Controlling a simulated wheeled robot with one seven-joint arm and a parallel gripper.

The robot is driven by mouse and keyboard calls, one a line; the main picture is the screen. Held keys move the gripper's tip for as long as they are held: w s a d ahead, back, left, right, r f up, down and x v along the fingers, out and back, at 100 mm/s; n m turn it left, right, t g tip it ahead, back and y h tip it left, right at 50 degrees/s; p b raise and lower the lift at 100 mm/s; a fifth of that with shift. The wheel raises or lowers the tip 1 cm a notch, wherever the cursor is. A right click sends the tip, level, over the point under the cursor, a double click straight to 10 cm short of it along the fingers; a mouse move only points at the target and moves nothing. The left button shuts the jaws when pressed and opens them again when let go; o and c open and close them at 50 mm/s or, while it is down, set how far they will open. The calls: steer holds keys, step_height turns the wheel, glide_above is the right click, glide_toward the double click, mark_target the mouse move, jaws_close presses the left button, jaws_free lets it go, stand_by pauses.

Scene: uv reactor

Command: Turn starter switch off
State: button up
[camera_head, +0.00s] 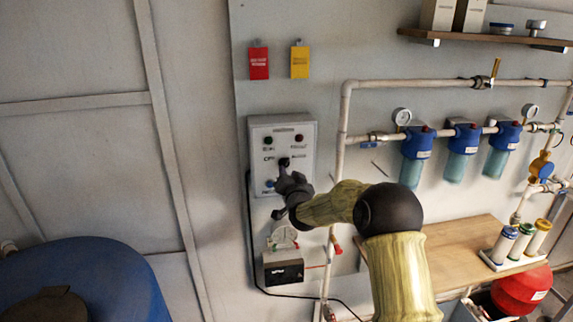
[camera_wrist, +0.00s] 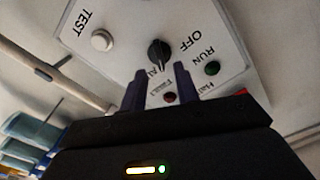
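The starter switch is a black rotary knob (camera_wrist: 158,53) on a pale control panel (camera_wrist: 110,15). The panel also shows on the wall in the head view (camera_head: 262,131). An OFF label is beside the knob in the wrist view, and an AUTO-like label is partly hidden by a finger. My gripper (camera_wrist: 158,80) is open, its two dark fingers apart and empty. The knob shows beyond and between the fingertips, and I see no contact. In the head view my gripper (camera_head: 287,178) is in front of the panel's lower part.
The panel also has a white TEST button (camera_wrist: 102,40), a green RUN lamp (camera_wrist: 211,68) and a red lamp (camera_wrist: 169,97). Pipes (camera_head: 345,120) and blue filters (camera_head: 417,145) are to the right. A gauge box (camera_head: 283,270) is below, and a blue tank (camera_head: 90,280) at lower left.

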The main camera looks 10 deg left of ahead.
mark_target(286, 166)
steer(key=shift+p+x, duration=0.85)
steer(key=shift+x, duration=1.35)
jaws_close()
